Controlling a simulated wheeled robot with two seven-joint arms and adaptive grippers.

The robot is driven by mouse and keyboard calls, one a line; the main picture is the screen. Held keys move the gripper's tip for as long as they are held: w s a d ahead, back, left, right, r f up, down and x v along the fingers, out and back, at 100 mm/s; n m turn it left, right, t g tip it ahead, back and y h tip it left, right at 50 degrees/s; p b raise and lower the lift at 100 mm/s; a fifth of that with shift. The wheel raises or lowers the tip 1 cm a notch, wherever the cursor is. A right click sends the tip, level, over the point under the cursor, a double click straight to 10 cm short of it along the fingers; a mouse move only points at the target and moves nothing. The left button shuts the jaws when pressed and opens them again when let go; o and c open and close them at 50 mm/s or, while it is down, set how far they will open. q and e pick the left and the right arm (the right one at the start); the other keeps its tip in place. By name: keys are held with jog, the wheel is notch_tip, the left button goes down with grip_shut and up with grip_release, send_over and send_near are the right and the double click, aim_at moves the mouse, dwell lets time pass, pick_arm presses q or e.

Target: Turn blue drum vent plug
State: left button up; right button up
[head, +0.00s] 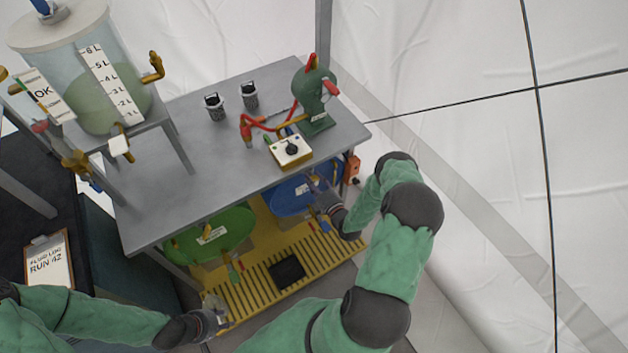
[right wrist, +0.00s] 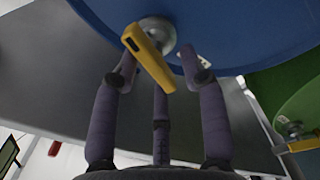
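The blue drum (head: 287,197) sits under the right part of the grey table. Its blue face (right wrist: 240,35) fills the top of the right wrist view. A silver round fitting (right wrist: 153,30) on that face carries a yellow lever-like handle (right wrist: 150,60), slanted down to the right; I take it for the vent plug. My right gripper (right wrist: 158,66) is open, its fingers spread on both sides of the handle, with no clear contact. In the head view, my right gripper (head: 322,198) is at the drum's right front. My left gripper (head: 212,318) is low at the front left; its fingers are unclear.
A green drum (head: 208,236) sits left of the blue one, above a yellow slatted pallet (head: 262,302). The grey table (head: 185,165) overhangs both drums. It carries a green pump (head: 314,95) and a switch box (head: 290,150). An orange box (head: 352,169) is by the right table leg.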

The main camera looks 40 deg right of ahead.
jog(key=shift+s+d, duration=0.1)
jog(key=shift+d, duration=0.05)
jog(key=shift+s, duration=0.25)
jog(key=s+a, duration=0.1)
jog(key=s, duration=1)
jog(key=shift+s+a, duration=0.15)
jog(key=shift+a, duration=0.05)
